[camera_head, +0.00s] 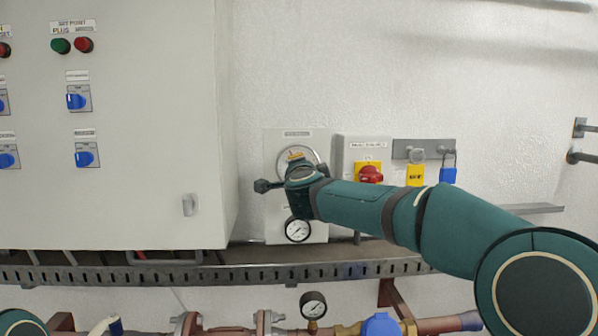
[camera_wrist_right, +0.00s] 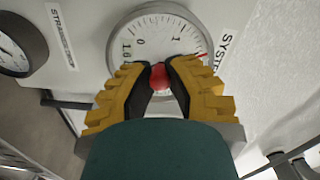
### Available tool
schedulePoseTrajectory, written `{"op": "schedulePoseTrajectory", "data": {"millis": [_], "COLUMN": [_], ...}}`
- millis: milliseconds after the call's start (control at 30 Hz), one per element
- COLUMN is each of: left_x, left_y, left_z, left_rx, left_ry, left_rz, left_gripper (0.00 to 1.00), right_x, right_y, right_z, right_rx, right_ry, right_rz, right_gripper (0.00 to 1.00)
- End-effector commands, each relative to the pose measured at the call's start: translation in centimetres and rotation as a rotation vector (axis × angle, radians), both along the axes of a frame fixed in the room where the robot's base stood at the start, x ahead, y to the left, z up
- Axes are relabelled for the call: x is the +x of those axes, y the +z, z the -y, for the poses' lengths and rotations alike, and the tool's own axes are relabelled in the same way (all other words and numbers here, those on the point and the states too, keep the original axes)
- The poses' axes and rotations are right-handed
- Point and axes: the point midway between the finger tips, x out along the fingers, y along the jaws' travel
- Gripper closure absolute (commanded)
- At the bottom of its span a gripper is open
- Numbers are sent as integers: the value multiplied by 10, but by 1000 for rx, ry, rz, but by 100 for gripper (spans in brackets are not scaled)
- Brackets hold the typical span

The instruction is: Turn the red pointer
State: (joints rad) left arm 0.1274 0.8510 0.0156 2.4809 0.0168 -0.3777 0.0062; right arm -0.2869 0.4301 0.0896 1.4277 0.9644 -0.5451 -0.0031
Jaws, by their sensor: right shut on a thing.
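A round white gauge (camera_wrist_right: 128,38) with a numbered scale is on the wall panel, and its dial (camera_head: 283,165) also shows in the head view. A red pointer tip (camera_wrist_right: 203,55) lies at the scale's right edge in the right wrist view, past the 1 mark. My right gripper (camera_wrist_right: 160,75) is shut on the red knob (camera_wrist_right: 159,77) at the dial's middle, with its yellow and black fingers on either side. In the head view my right gripper (camera_head: 296,157) covers part of the gauge. The rest of the pointer is hidden by the fingers. My left gripper is out of view.
A smaller black-rimmed gauge (camera_head: 298,229) sits just below on the same panel (camera_head: 318,231). A red rotary switch (camera_head: 371,174) and padlocks (camera_head: 447,175) are to the right, close to my arm. A grey cabinet (camera_head: 150,110) stands at left, with a cable tray (camera_head: 100,273) below.

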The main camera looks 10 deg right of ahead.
Motion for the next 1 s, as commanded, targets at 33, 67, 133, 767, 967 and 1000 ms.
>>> {"op": "schedulePoseTrajectory", "data": {"millis": [33,67,133,767,967,1000], "left_x": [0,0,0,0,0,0], "left_y": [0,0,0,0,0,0], "left_z": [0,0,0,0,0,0], "left_rx": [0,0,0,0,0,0], "left_ry": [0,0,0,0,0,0], "left_rz": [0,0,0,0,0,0], "left_gripper": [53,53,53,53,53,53], "right_x": [0,0,0,0,-7,-11], "right_y": [0,0,0,0,1,1], "right_z": [0,0,0,0,-1,-1], "right_rx": [5,7,10,8,8,8], "right_ry": [-1,-1,-1,0,0,1], "right_rz": [1,1,1,1,2,0], "right_gripper": [100,100,100,50,50,50]}}
